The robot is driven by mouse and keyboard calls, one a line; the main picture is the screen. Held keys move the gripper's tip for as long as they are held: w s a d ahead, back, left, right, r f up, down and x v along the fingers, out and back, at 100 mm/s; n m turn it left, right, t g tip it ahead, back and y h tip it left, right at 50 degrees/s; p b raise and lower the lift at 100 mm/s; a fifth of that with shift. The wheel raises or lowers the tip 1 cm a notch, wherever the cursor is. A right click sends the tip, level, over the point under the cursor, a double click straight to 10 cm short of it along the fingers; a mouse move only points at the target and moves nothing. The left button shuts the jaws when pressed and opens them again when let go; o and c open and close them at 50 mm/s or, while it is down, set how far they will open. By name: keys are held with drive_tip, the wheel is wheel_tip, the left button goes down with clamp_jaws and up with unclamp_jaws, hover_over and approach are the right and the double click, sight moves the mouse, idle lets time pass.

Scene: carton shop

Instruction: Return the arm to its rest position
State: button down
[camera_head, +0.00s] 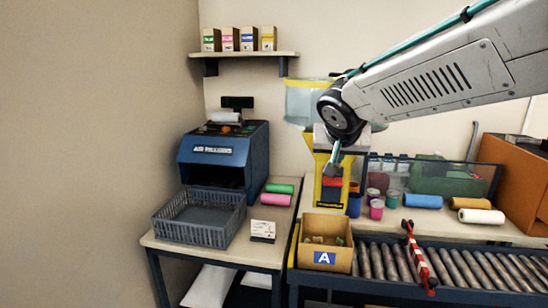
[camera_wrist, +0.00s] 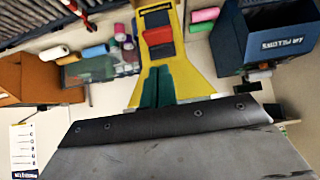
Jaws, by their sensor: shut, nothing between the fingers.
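My arm (camera_head: 430,80) reaches in from the upper right of the head view and bends down at a dark round joint. My gripper (camera_head: 333,168) points down in front of the yellow machine (camera_head: 320,160), above the open carton marked A (camera_head: 325,225). It is small there. In the wrist view the dark green fingers of my gripper (camera_wrist: 157,74) lie together over the yellow machine (camera_wrist: 190,75), with nothing between them. The lower part of that view is filled by a large grey and black surface.
At left are an empty grey basket (camera_head: 200,218), a blue air-pillow machine (camera_head: 212,155) and pink and green rolls. Jars, rolls and an orange-brown box (camera_head: 515,180) stand behind the conveyor.

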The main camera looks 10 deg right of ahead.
drive_tip(key=s+f+n+g+y, duration=0.1)
drive_tip(key=s+f, duration=0.4)
drive_tip(key=s, duration=1)
drive_tip(key=s+f+n+g+y, duration=0.2)
drive_tip(key=s+g, duration=0.4)
drive_tip(key=s, duration=1)
wheel_tip(320, 180, down, 3)
drive_tip(key=shift+r+n, duration=0.15)
drive_tip(key=shift+n, duration=0.55)
idle(0.7)
